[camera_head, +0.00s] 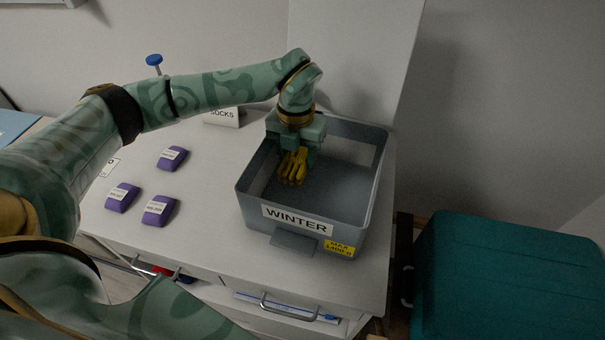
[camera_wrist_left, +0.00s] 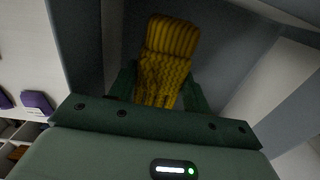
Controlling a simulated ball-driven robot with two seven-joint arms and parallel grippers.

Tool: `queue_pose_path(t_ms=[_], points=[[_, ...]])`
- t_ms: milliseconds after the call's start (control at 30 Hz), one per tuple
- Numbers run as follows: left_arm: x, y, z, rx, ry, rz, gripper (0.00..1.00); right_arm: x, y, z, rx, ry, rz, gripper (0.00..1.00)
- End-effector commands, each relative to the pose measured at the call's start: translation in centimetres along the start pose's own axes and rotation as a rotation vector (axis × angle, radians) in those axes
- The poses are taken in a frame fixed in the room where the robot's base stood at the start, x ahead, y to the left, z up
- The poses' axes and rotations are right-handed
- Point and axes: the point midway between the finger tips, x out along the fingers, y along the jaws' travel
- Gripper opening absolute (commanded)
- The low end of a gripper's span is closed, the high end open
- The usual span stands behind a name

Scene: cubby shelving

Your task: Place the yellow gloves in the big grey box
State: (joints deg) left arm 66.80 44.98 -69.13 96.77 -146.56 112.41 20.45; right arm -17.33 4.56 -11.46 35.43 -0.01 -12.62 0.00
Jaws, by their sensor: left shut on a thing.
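The yellow gloves (camera_head: 292,167) hang from my left gripper (camera_head: 297,150), which points down inside the big grey box (camera_head: 258,218). The left gripper is shut on the gloves, and they also show between its fingers in the left wrist view (camera_wrist_left: 165,68). The box is open at the top and carries a "WINTER" label on its front wall. The gloves are below the level of its rim; I cannot tell whether they touch its floor. The fingertips are partly hidden. My right gripper is not in view.
The box stands on a white cabinet top (camera_head: 205,225). Several purple labelled packs, one of them the near pack (camera_head: 159,211), lie to its left. A "SOCKS" sign (camera_head: 222,117) stands behind. A teal box (camera_head: 505,275) is at the lower right.

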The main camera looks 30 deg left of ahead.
Motion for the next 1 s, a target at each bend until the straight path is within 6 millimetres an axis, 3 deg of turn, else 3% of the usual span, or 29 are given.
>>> queue_pose_path(t_ms=[300, 667, 700, 767, 1000], points=[[4.2, 0.0, 0.0, 0.001, 0.001, 0.000, 0.21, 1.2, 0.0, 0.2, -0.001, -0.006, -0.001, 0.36], [4.5, 0.0, 0.0, 0.001, -0.001, 0.000, 0.21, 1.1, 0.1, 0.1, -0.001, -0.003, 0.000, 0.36], [4.5, 0.0, 0.0, 0.001, -0.001, 0.000, 0.57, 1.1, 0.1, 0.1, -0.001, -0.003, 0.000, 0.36], [4.5, 0.0, 0.0, 0.001, -0.001, 0.000, 0.70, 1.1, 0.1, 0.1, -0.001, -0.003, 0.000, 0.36], [4.4, 0.0, 0.0, 0.001, -0.002, 0.000, 0.70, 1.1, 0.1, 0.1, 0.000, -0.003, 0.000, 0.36]])
